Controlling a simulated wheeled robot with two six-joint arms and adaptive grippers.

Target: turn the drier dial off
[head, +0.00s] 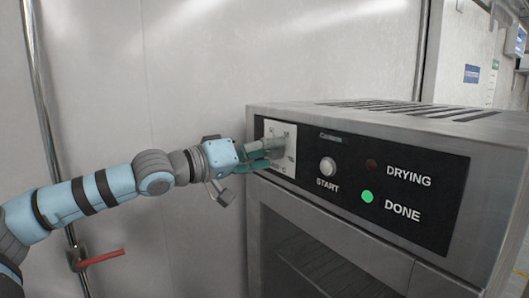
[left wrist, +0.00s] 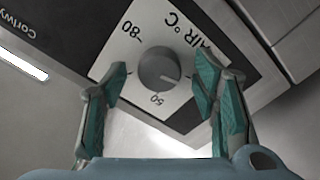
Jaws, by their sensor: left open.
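The drier (head: 350,117) is a steel cabinet with a black control panel (head: 437,215). Its dial (left wrist: 160,68) is a round grey knob on a white plate (left wrist: 123,58) marked "AIR °C", 50 and 80. In the left wrist view the knob's pointer line aims to the lower right. My left gripper (left wrist: 162,88) is open, its teal fingers on either side of the knob with gaps visible. In the head view my left gripper (head: 262,156) is at the panel's left end and partly hides the plate and dial. My right gripper is not in view.
The panel has a START button (head: 328,166), an unlit DRYING lamp (head: 371,165) and a lit green DONE lamp (head: 367,197). A glazed door (head: 320,262) lies below. A metal pipe with a red lever (head: 103,257) stands at the left wall.

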